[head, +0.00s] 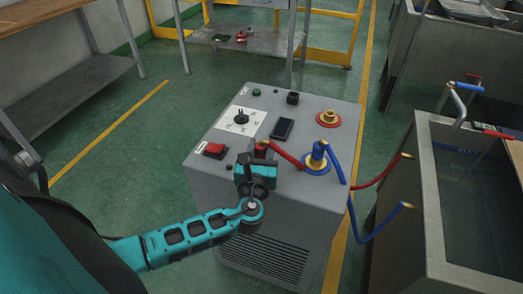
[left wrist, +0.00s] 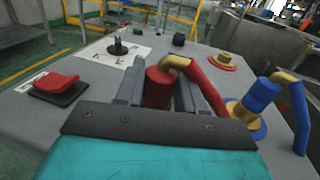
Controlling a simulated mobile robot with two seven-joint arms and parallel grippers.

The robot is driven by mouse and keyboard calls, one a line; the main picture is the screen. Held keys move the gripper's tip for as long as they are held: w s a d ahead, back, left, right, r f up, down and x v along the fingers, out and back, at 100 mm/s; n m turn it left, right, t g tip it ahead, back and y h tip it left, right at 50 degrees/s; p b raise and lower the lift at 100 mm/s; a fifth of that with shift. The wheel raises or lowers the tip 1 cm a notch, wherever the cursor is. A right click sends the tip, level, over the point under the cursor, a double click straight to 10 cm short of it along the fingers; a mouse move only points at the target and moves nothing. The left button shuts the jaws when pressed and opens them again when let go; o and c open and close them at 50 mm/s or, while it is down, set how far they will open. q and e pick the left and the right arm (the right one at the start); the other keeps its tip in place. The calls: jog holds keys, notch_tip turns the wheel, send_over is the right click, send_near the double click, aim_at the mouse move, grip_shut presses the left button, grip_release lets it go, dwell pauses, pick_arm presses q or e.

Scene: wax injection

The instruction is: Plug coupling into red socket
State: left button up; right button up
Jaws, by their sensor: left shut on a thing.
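My left gripper (head: 262,158) is shut on the red coupling (left wrist: 157,88), over the front part of the grey machine's top. The coupling is upright, with a brass elbow on top and a red hose (head: 287,156) running right. In the left wrist view the two fingers (left wrist: 158,92) stand on either side of it. The red socket (head: 328,118), a brass fitting on a red ring, is empty at the back right; it also shows in the left wrist view (left wrist: 222,61). The blue coupling (head: 317,154) stands in the blue-ringed socket. My right gripper is not in view.
The grey machine (head: 270,229) also carries a red rocker switch (head: 214,150), a black dial (head: 241,117) and a dark flat panel (head: 282,128). A blue hose (head: 340,160) arches at the right of the top. A water tank (head: 424,180) stands to the right.

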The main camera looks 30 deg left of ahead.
pick_arm(q)
jog(key=shift+c, duration=1.3)
